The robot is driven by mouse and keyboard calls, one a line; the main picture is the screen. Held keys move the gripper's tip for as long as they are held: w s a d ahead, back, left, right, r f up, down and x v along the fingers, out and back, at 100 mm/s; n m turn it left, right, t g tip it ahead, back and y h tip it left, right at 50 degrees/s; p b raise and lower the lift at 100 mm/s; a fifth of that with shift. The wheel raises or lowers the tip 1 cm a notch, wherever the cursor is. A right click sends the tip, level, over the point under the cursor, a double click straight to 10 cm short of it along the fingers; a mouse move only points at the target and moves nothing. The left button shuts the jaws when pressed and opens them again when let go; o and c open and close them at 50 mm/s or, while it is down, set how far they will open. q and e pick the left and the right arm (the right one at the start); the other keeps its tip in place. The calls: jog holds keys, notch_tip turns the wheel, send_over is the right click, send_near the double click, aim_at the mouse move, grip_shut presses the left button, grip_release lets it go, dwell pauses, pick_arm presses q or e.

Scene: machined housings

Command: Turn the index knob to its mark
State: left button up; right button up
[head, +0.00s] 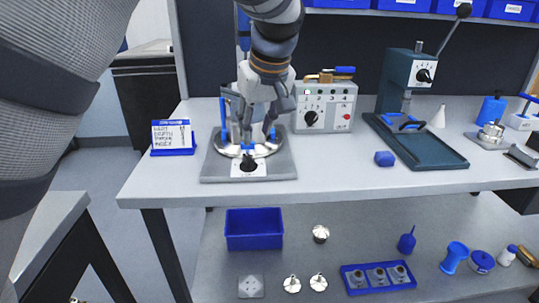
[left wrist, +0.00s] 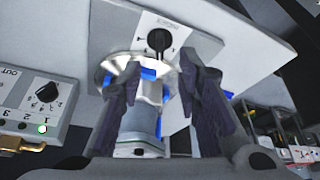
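A grey fixture (head: 216,169) stands on the bench with a round metal plate and a housing on it. A black knob (head: 249,163) sits on the white label panel at its front; the knob also shows in the left wrist view (left wrist: 159,40). The panel's lettering is too small to read. My left gripper (head: 258,136) points down above the round plate, behind the knob. In the left wrist view its two fingers (left wrist: 158,80) stand apart and the knob lies beyond their tips, untouched. My right gripper is not in view.
A control box (head: 325,105) with numbered lights and its own black knob (head: 311,117) stands right of the fixture. A green press (head: 410,80) is farther right.

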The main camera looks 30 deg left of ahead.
aim_at(250, 159)
pick_arm(q)
jog(key=x, duration=1)
jog(key=shift+f+b, duration=0.1)
jog(key=shift+b, duration=0.2)
grip_shut()
